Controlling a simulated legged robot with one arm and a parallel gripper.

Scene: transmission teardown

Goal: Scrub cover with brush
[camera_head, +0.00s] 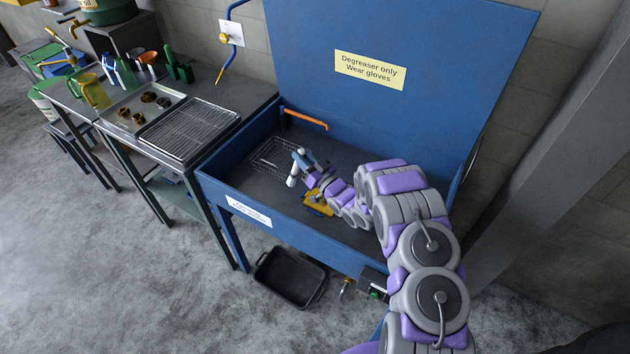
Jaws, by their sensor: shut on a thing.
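My gripper (302,167) is low inside the blue parts washer basin, at the end of my purple and grey arm. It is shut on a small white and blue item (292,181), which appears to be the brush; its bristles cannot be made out. A yellow-orange piece (316,207) lies on the basin floor just below and beside my gripper, partly hidden by my arm. It may be the cover, but I cannot tell for certain. Whether the brush touches it is too small to see.
The blue washer (228,190) has a raised lid (440,60) and an orange spout (305,119). A wire basket (268,156) sits at the basin's left. A bench with a wire rack (188,128) stands left. A black tray (290,278) lies on the floor below.

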